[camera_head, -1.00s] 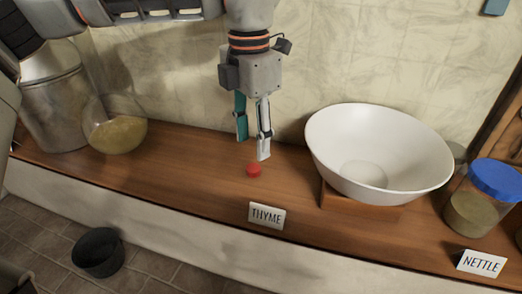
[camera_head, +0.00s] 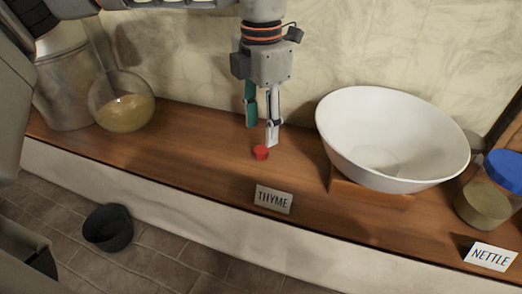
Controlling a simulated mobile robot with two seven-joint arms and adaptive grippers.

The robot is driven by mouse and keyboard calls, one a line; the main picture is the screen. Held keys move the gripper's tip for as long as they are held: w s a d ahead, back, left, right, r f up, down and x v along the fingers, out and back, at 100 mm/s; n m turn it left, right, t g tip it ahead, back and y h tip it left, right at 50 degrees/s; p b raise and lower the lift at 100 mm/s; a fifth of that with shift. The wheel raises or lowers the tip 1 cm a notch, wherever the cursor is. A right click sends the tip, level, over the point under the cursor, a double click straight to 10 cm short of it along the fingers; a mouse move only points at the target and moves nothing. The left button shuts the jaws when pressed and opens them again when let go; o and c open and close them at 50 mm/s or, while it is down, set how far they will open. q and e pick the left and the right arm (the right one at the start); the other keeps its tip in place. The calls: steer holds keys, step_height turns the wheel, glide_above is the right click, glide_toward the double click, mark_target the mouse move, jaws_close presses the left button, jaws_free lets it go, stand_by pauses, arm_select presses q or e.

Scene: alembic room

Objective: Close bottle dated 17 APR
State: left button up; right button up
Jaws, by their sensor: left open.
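A small red cap (camera_head: 261,152) lies on the wooden counter behind the THYME card (camera_head: 273,199). My left gripper (camera_head: 262,134) hangs down from above with its two fingers, one teal and one pale grey, apart and empty. The pale fingertip appears just above and right of the cap; I cannot tell whether it touches it. No bottle with a 17 APR date is readable here. My right gripper is not in view.
A round glass flask (camera_head: 124,112) with yellowish liquid stands left, beside a metal vessel (camera_head: 65,95). A white bowl (camera_head: 390,135) on a wooden block and a blue-lidded jar (camera_head: 483,205) stand right. A NETTLE card (camera_head: 491,256) is at the front edge. A dark bucket (camera_head: 108,229) is on the floor.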

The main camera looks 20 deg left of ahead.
mark_target(261, 149)
arm_select(q)
steer(key=shift+s+f, duration=0.1)
steer(key=shift+f, duration=2.55)
steer(key=c, duration=0.7)
